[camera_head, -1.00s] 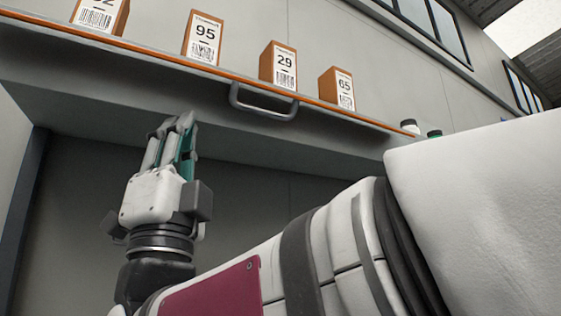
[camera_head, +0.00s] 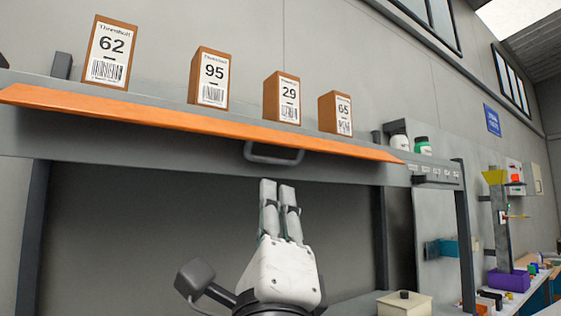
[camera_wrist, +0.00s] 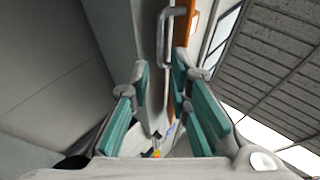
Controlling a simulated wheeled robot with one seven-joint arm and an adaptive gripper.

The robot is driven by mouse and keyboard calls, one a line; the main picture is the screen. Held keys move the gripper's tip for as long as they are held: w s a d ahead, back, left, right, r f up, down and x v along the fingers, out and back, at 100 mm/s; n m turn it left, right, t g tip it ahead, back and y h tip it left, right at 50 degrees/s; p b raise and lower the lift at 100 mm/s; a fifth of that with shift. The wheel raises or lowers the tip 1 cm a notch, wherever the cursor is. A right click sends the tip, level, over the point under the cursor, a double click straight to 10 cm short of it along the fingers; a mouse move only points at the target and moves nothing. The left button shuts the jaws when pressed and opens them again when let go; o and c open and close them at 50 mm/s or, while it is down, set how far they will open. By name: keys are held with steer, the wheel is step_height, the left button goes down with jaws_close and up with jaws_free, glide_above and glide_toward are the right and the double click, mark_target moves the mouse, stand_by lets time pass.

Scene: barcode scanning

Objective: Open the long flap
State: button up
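The long flap (camera_head: 190,123) is a wide orange strip along the front of the grey shelf in the head view. Its orange edge also shows in the wrist view (camera_wrist: 183,30). A grey bar handle (camera_head: 273,153) hangs below its middle and appears in the wrist view (camera_wrist: 162,42). My gripper (camera_head: 279,183) points up, just below the handle. In the wrist view the fingers (camera_wrist: 161,72) are apart with nothing between the pads, and the handle lies beyond the fingertips. I see no clear contact with the handle.
Several numbered orange boxes, such as the 95 box (camera_head: 209,80), stand on the shelf above the flap. White and green-labelled jars (camera_head: 398,139) stand at its right end. A cream box (camera_head: 404,304) sits lower right. The space below the shelf looks open.

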mark_target(272, 162)
steer(key=p+x, duration=0.2)
steer(key=x, duration=0.7)
steer(key=shift+w+r, duration=0.15)
steer(key=shift+r, duration=0.05)
jaws_close()
